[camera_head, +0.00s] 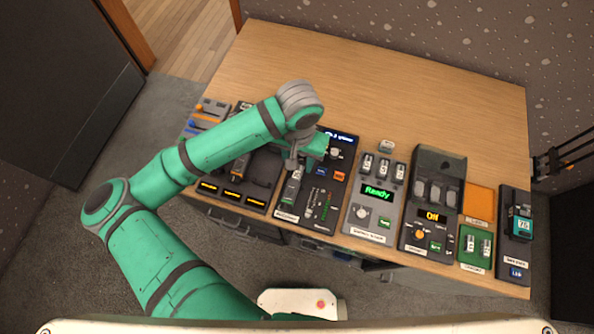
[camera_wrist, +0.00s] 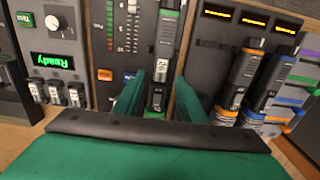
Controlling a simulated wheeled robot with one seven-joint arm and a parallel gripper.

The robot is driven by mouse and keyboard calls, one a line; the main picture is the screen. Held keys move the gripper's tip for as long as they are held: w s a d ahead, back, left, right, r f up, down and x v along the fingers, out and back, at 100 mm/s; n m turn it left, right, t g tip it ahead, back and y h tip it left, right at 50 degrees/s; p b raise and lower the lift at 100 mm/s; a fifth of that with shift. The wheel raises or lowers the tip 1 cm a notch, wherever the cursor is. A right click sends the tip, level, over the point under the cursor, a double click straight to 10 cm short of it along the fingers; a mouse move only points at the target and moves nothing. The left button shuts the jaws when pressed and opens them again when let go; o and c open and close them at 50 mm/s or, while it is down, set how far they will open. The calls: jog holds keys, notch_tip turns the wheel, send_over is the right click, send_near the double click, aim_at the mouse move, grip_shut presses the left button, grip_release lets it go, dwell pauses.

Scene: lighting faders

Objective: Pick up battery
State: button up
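A long dark battery-like pack (camera_wrist: 165,40) with green ends and a white number label lies on a black panel in the wrist view. In the head view, part of it (camera_head: 290,190) shows just below my gripper (camera_head: 297,162). In the wrist view, my gripper (camera_wrist: 160,92) is open, with one green finger on each side of the pack's near end. Gaps show between fingers and pack. Two similar packs (camera_wrist: 241,76) (camera_wrist: 273,75) sit to the right in a dock with yellow displays. The arm partly hides the dock in the head view.
A grey panel reading Ready (camera_head: 376,195) holds small white cells (camera_head: 367,163). To its right stand a dark panel reading Off (camera_head: 432,215), a green tray (camera_head: 463,250) with small cells, and a black unit with a teal display (camera_head: 521,226). The table's back (camera_head: 400,90) is clear.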

aim_at(297, 172)
jog(key=shift+s+a+f, duration=0.1)
jog(key=shift+a+f, duration=0.05)
jog(key=shift+f, duration=2.15)
grip_shut()
jog(key=shift+r, duration=0.1)
